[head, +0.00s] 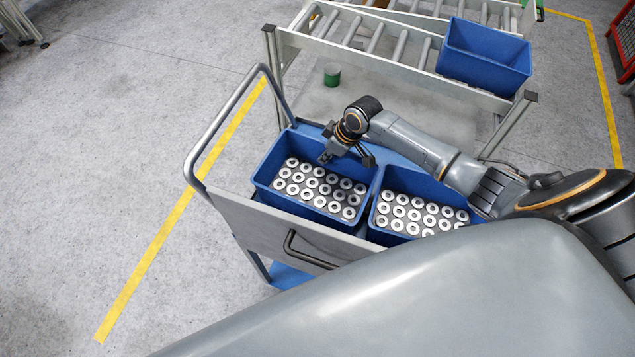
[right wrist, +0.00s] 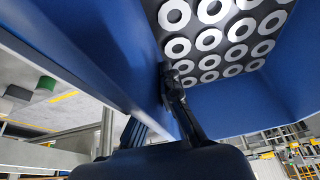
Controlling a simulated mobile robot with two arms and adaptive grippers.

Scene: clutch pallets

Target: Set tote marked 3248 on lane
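Two blue totes stand side by side on the cart, the left tote (head: 272,160) and the right tote (head: 415,182). Both hold rows of metal rings. No marking can be read, so I cannot tell which is 3248. My right gripper (head: 347,158) is at the far wall of the left tote, fingers spread apart. In the right wrist view a dark finger (right wrist: 173,88) lies along the inside of a blue tote wall (right wrist: 120,45). The other finger is partly hidden. The roller lane (head: 400,47) is behind the cart. My left gripper is out of view.
An empty-looking blue tote (head: 485,57) sits on the lane's right part; rollers to its left are bare. A green can (head: 332,74) stands beneath the lane. The cart's handle rail (head: 222,120) rises at left. Grey floor with yellow lines is open at left.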

